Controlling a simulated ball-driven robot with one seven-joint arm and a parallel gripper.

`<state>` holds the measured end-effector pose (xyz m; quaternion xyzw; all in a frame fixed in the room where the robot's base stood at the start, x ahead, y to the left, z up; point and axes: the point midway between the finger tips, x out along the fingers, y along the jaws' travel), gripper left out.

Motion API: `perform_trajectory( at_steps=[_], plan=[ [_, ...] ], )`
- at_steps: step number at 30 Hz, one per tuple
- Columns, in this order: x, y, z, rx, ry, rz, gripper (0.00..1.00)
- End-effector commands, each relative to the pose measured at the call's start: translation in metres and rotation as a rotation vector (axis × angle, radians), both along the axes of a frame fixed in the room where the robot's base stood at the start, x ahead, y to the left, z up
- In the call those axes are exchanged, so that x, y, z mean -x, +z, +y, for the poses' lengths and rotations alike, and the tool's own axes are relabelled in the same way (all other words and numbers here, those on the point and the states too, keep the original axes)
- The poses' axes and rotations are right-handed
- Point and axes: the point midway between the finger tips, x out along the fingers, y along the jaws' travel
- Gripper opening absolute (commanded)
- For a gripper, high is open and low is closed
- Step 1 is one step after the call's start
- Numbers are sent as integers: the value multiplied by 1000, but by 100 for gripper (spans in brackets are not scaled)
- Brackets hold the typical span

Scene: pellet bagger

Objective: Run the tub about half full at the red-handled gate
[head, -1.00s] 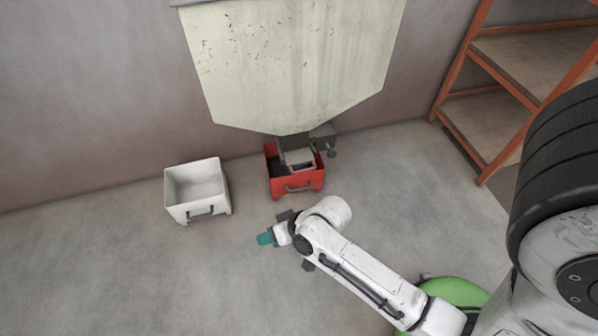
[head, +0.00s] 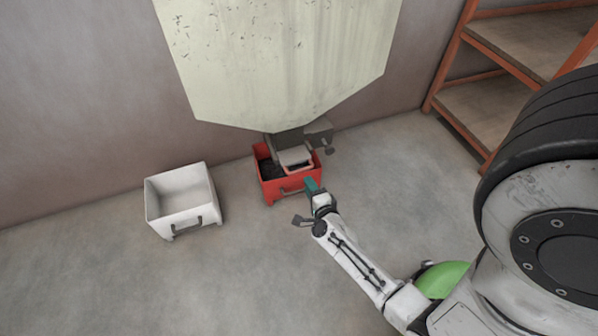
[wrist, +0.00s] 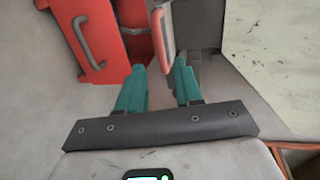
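The red tub (head: 283,187) stands on the floor under the cream hopper (head: 280,70), its handle facing outward. Dark material shows inside at its left; my view of the rest is partly blocked by the grey outlet (head: 292,157). In the wrist view the tub (wrist: 88,55) is at upper left. A red-edged grey piece (wrist: 163,35), which may be the gate's handle, hangs just beyond my fingertips. My gripper (head: 312,183) is at the tub's front right corner.
A white, empty-looking tub (head: 180,222) stands on the floor to the left. An orange-framed shelf (head: 452,75) stands at the right by the wall. The floor in front of the tubs is clear.

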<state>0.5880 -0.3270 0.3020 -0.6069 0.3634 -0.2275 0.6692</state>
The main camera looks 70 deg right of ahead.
Motion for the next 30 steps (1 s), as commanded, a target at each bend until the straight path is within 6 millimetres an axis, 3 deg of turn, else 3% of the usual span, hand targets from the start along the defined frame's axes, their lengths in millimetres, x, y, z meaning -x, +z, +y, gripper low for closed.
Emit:
perform_trajectory(
  at_steps=[9,15,28,30],
  plan=[
    [-38,-15,-43,2,0,-3,35],
    [-53,-19,-61,2,3,-1,35],
    [-58,-19,-67,1,5,2,35],
    [-58,-19,-67,1,5,2,28]
  ],
)
